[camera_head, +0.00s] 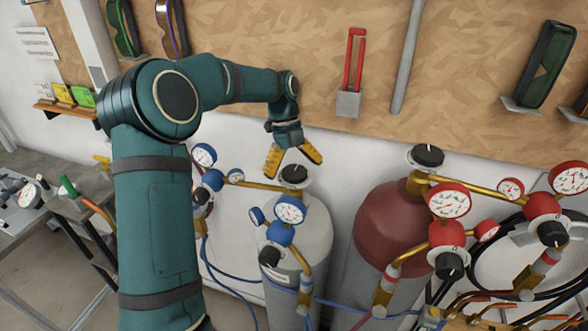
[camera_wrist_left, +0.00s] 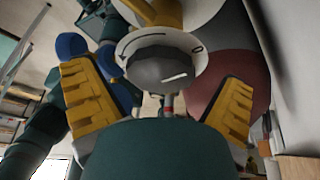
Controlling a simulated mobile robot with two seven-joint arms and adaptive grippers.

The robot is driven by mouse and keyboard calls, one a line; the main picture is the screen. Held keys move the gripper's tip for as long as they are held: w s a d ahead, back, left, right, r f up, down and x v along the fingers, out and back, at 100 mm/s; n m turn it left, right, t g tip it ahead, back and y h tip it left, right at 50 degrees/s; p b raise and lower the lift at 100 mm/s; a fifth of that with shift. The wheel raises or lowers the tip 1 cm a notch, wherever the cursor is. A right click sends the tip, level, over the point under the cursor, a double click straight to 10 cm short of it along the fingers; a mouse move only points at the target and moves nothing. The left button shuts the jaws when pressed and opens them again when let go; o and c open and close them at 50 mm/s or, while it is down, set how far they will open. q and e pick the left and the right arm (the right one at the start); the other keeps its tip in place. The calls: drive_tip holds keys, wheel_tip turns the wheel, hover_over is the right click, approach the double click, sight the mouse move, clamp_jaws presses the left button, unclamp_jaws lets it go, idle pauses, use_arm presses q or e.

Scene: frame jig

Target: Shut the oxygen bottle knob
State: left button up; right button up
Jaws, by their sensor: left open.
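A pale grey bottle (camera_head: 303,236) with blue regulator fittings stands below my left arm; I see no label naming it as oxygen. Its dark round knob (camera_head: 294,174) sits on top, above a brass pipe. My left gripper (camera_head: 295,163) is open, with its yellow fingers just above and around the knob, and no clear grip on it. In the left wrist view the knob (camera_wrist_left: 163,68) shows a white mark line and lies between the two spread fingers, over a white dial ring (camera_wrist_left: 195,48). My right gripper is not in view.
A red bottle (camera_head: 388,228) with its own black knob (camera_head: 428,156) and gauges stands to the right. A gauge (camera_head: 290,210) sits in front of the grey bottle's knob. A wooden board (camera_head: 330,40) with hung tools is behind. Blue hoses run low.

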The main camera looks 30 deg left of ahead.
sight(294, 170)
use_arm(q)
wheel_tip(294, 170, up, 10)
idle(0.6)
idle(0.4)
